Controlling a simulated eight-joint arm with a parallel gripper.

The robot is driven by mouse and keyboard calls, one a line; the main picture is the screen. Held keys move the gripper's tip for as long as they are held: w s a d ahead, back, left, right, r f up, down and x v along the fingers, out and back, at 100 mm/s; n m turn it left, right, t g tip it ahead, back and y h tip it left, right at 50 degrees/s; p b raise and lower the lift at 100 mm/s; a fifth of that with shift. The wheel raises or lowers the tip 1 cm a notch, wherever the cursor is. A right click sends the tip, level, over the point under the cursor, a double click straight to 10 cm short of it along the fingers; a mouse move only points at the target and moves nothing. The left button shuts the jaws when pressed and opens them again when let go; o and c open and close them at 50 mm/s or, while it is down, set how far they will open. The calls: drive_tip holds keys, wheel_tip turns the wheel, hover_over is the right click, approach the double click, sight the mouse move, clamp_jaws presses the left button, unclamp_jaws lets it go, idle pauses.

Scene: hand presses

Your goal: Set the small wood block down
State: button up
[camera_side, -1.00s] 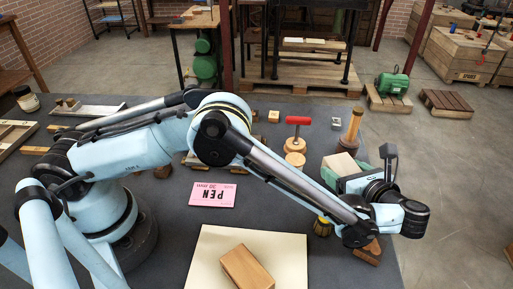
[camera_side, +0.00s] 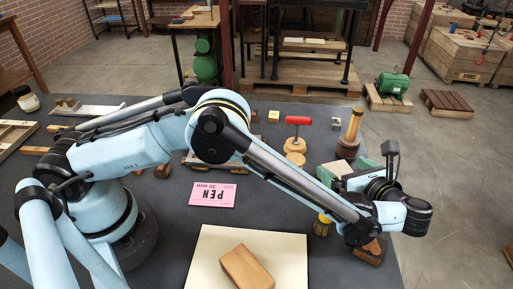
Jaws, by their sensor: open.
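My gripper (camera_side: 352,181) is at the right end of my arm, beyond the wrist, and largely hidden by my own links. It is open. A pale block (camera_side: 338,168) shows just beyond it, between green parts; I cannot tell whether the gripper touches it. Which block is the small wood block is not certain. A tan wood block (camera_side: 248,267) lies flat on a cream board (camera_side: 208,250) in front. A small light block (camera_side: 273,116) sits farther back on the dark table.
A pink card (camera_side: 212,195) lies left of centre. The table's right edge is close to my wrist.

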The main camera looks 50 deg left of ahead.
drive_tip(key=v, duration=0.6)
drive_tip(key=shift+s+d, duration=0.2)
drive_tip(key=shift+d, duration=0.1)
drive_tip(key=shift+d+r, duration=0.1)
drive_tip(key=shift+r, duration=0.1)
drive_tip(key=a+r+n+g+h, duration=0.1)
drive_tip(key=a+r+n+h, duration=0.3)
drive_tip(key=a, duration=0.4)
drive_tip(key=a+r+n+h, duration=0.35)
drive_tip(key=a+r, duration=0.25)
drive_tip(key=a, duration=0.2)
drive_tip(key=s+a+n+t+h, duration=0.1)
drive_tip(key=s+a+n+h, duration=0.1)
drive_tip(key=s+a+n, duration=0.2)
drive_tip(key=s+a+f+n+t+h, duration=0.1)
drive_tip(key=s+a+n, duration=0.4)
drive_tip(key=s+n, duration=0.5)
drive_tip(key=shift+f+n+t+h, duration=0.4)
drive_tip(key=shift+t+h, duration=0.2)
drive_tip(key=shift+h, duration=0.45)
